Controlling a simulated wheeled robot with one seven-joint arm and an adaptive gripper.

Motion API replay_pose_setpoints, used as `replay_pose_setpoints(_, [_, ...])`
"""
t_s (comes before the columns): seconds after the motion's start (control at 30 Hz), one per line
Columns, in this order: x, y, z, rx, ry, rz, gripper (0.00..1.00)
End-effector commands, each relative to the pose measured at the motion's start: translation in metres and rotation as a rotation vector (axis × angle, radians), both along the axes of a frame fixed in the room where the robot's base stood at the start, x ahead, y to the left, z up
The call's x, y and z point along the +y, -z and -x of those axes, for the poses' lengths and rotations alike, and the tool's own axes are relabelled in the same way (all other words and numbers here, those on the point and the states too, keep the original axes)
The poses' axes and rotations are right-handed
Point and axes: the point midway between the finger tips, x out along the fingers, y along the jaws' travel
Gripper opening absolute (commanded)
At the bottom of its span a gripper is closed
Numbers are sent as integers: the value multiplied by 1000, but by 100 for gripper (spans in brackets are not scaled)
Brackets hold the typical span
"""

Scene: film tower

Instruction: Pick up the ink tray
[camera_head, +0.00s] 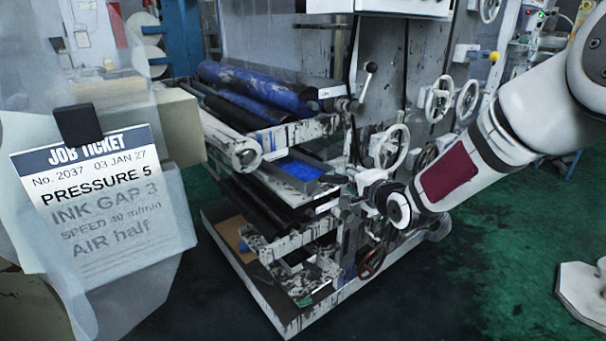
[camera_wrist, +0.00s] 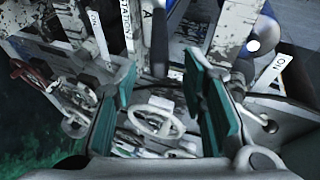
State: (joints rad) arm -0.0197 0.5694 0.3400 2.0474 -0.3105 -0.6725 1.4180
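The ink tray (camera_head: 296,174) looks to be the shallow grey trough with bright blue ink inside, set in the printing unit below the blue rollers. My arm reaches in from the right in the head view, and its end lies just right of the tray. My gripper (camera_wrist: 162,90) shows in the wrist view with two teal-padded fingers spread apart. Nothing is gripped between them; a grey handwheel (camera_wrist: 157,121) shows in the gap, beyond the fingers. I cannot clearly make out the tray in the wrist view. In the head view the fingertips blend into the machine parts.
Blue rollers (camera_head: 243,88) lie above the tray and a dark roller (camera_head: 262,195) below. Handwheels (camera_head: 390,147) and a black-knobbed lever (camera_head: 367,82) crowd the machine's right side. A job ticket (camera_head: 95,205) hangs at left. Green floor (camera_head: 490,235) is open at right.

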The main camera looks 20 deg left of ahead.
Motion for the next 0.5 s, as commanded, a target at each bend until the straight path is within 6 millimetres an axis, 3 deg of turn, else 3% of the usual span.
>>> replay_pose_setpoints(0.2, [14,9,-20,0,0,0,38])
replay_pose_setpoints(0.47, [15,10,-21,1,0,1,38])
replay_pose_setpoints(0.5, [15,10,-21,1,1,1,32])
